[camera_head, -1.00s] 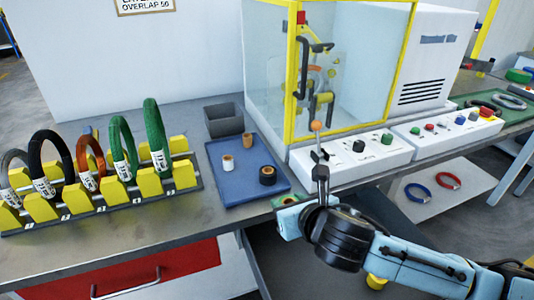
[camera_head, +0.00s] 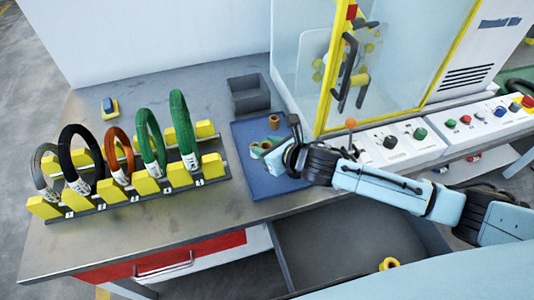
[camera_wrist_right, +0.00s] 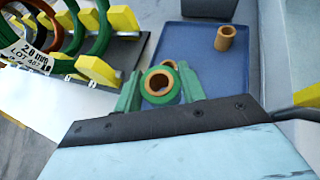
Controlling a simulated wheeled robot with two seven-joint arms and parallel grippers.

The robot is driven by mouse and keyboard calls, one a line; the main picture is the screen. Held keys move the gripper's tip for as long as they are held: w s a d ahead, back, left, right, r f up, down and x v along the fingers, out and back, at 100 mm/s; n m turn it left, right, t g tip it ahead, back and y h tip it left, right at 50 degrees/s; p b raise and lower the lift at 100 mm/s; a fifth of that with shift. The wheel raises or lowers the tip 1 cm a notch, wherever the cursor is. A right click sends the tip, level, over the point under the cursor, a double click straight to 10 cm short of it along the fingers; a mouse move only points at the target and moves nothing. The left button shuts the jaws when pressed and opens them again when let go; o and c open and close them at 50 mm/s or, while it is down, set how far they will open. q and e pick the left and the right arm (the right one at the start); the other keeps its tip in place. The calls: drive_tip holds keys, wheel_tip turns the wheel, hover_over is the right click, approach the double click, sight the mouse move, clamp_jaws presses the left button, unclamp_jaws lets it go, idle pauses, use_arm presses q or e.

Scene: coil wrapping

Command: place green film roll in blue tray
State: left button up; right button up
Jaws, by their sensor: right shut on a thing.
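My right gripper (camera_head: 262,151) is shut on the green film roll, above the left part of the blue tray (camera_head: 268,187). In the right wrist view the green film roll (camera_wrist_right: 146,84) shows its brown core ring between the fingertips. I cannot tell whether the roll touches the tray floor. A brown roll (camera_head: 274,121) stands at the tray's back, and it also shows in the right wrist view (camera_wrist_right: 225,38). My gripper and arm hide part of the tray. My left gripper is not in view.
A rack with yellow holders (camera_head: 144,183) carries several coils left of the tray. A grey bin (camera_head: 248,102) stands behind the tray. The machine with a yellow frame and control boxes (camera_head: 385,150) is on the right. The tray's front part is clear.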

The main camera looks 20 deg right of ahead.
wheel_tip(320, 180, down, 3)
drive_tip(key=shift+r, duration=0.1)
wheel_tip(320, 180, down, 3)
drive_tip(key=shift+f+b, duration=0.2)
drive_tip(key=shift+b, duration=0.55)
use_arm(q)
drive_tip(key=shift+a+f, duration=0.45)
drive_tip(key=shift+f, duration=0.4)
use_arm(e)
drive_tip(key=o, duration=1)
drive_tip(key=shift+c, duration=0.2)
